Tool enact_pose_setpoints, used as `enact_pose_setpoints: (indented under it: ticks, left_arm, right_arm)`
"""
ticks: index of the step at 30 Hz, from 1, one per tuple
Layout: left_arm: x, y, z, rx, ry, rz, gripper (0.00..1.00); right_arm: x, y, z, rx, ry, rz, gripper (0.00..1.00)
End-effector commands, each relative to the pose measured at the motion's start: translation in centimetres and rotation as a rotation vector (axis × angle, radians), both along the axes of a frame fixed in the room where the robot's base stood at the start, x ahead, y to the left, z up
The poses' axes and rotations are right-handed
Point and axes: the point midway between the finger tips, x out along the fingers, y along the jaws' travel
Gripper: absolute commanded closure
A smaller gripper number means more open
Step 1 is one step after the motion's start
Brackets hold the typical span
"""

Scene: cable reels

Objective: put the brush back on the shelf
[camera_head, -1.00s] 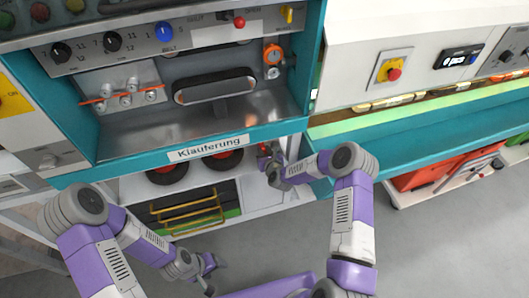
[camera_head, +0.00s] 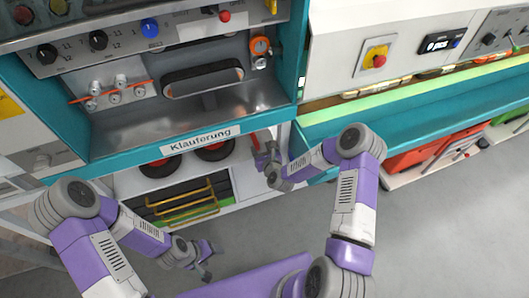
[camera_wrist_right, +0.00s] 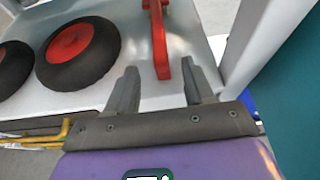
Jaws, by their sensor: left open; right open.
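A long red handle, seemingly the brush (camera_wrist_right: 158,45), shows in the right wrist view over the white shelf (camera_wrist_right: 195,45). Its near end reaches between the fingertips of my open right gripper (camera_wrist_right: 160,82), with a gap on both sides. No bristles can be made out. In the head view my right gripper (camera_head: 268,158) is low in front of the machine, beside the shelf under the "Klauferung" label, and partly hides the red handle. My left gripper (camera_head: 207,262) is open and empty, low over the floor.
Two black wheels with red hubs (camera_wrist_right: 75,45) lie left of the handle. A white upright (camera_wrist_right: 255,40) stands close on the right. Black boxes with yellow handles (camera_head: 180,205) are below the shelf. Red bins (camera_head: 415,155) stand at right.

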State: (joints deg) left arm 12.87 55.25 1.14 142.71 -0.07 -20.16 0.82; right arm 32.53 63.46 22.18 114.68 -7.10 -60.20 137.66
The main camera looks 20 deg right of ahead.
Motion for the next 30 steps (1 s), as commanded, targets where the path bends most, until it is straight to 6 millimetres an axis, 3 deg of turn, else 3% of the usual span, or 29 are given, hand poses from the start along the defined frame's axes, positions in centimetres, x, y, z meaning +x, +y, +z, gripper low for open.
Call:
enact_pose_setpoints:
  ticks: [3,9,14,20,24,30]
  left_arm:
    - [0.0,0.0,0.7,0.000,0.000,0.000,0.36]
    - [0.0,0.0,1.0,0.000,0.000,0.000,0.36]
    - [0.0,0.0,1.1,0.000,0.000,0.000,0.36]
    - [0.0,0.0,1.0,0.000,0.000,0.000,0.36]
    - [0.0,0.0,1.0,0.000,0.000,0.000,0.36]
    - [0.0,0.0,1.0,0.000,0.000,0.000,0.36]
  right_arm:
    - [-2.0,-0.1,0.9,0.003,0.003,0.000,0.47]
    - [-3.7,-0.1,1.6,-0.002,0.001,0.001,0.47]
    - [-5.0,1.1,0.9,-0.108,0.043,0.097,0.47]
    - [-9.3,4.8,-2.1,-0.512,0.161,0.498,0.47]
    - [-13.6,7.0,-4.2,-0.813,0.198,0.863,0.47]
    - [-20.4,8.8,-6.2,-1.173,0.140,1.423,0.47]
